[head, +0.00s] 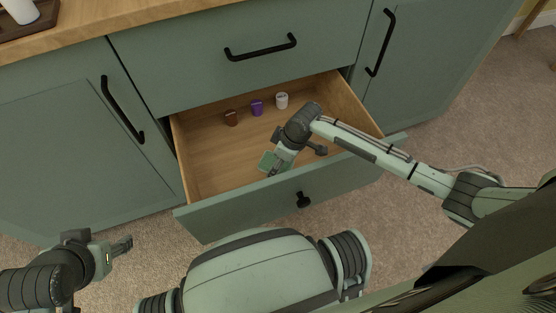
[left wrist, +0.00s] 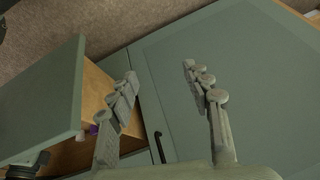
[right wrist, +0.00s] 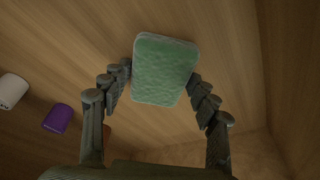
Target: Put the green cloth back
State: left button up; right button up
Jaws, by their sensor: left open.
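The green cloth (head: 267,160) looks like a thick, pale-green rectangular pad. It is in or just above the open drawer (head: 215,173), near the drawer's front. In the right wrist view the cloth (right wrist: 164,72) sits between the fingertips of my right gripper (right wrist: 161,72), which appear to touch its two long sides. In the head view that gripper (head: 277,164) reaches down into the drawer, and its arm hides part of the drawer's right side. My left gripper (head: 122,244) is open and empty, outside the drawer at lower left; its spread fingers (left wrist: 160,72) show in the left wrist view.
Along the drawer's back part stand a brown (head: 231,118), a purple (head: 257,108) and a white (head: 281,100) small container. The drawer's left floor is bare. A wooden counter (head: 170,14) with a dark tray (head: 35,25) lies above. Black cabinet handles (head: 262,47) stick out.

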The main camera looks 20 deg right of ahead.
jog(key=shift+o, duration=1.2)
jog(key=shift+r, duration=0.1)
jog(key=shift+r, duration=0.3)
jog(key=p+v, duration=0.1)
jog(key=v, duration=0.3)
jog(key=shift+r, duration=0.1)
pick_arm(q)
jog(key=f, duration=0.1)
jog(key=s+a+f+g+p, duration=0.1)
jog(key=f, duration=0.1)
jog(key=s+a+f+g, duration=0.1)
jog(key=f, duration=0.1)
jog(key=shift+a+p, duration=0.1)
jog(key=shift+p, duration=0.2)
pick_arm(e)
jog(key=v, duration=0.7)
jog(key=shift+s, duration=0.15)
jog(key=shift+d+r, duration=0.15)
